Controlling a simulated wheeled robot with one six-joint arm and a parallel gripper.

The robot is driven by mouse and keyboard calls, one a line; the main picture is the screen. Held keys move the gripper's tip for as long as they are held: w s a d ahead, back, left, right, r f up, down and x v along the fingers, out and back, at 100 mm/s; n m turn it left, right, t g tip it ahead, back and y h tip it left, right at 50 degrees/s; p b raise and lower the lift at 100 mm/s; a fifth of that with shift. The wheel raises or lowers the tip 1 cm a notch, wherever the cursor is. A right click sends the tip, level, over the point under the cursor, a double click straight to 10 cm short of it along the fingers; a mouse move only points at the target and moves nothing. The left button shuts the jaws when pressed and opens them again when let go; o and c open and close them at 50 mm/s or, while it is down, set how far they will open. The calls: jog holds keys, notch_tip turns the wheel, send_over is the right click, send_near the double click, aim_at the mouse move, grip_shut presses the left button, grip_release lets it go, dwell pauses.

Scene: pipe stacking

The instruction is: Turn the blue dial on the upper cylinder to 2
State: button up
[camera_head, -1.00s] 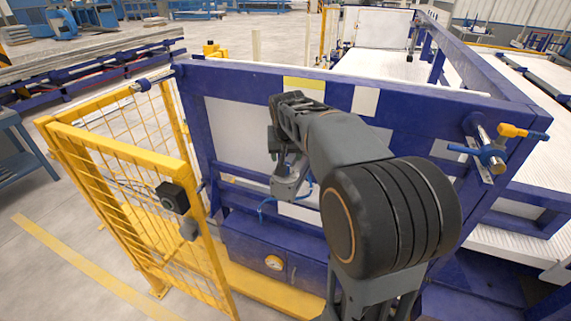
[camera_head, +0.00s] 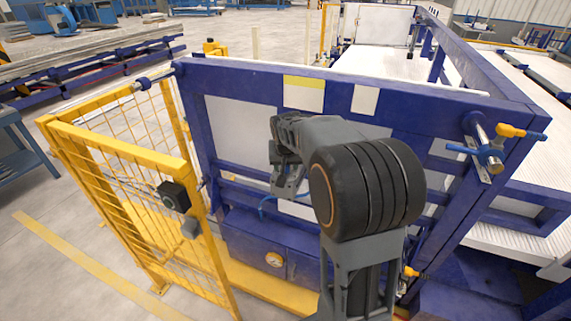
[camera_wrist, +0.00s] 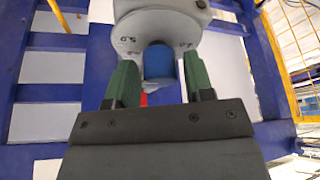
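The blue dial (camera_wrist: 160,65) shows in the wrist view at the centre of a round grey plate (camera_wrist: 155,28). The plate carries small dark markings, partly visible and too small to read surely. My gripper (camera_wrist: 160,75) has two green fingers, one on each side of the dial. The fingers are apart, and a narrow gap seems to show on each side of the dial. I cannot tell whether either finger touches it. In the head view my gripper (camera_head: 287,183) is in front of the blue frame; the dial is not discernible there.
A blue frame (camera_head: 235,75) with white panels stands before me. A yellow mesh gate (camera_head: 120,150) stands open at left. A valve with a blue handle (camera_head: 488,155) and a yellow handle (camera_head: 512,131) is at right.

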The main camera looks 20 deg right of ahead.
jog(key=c, duration=0.7)
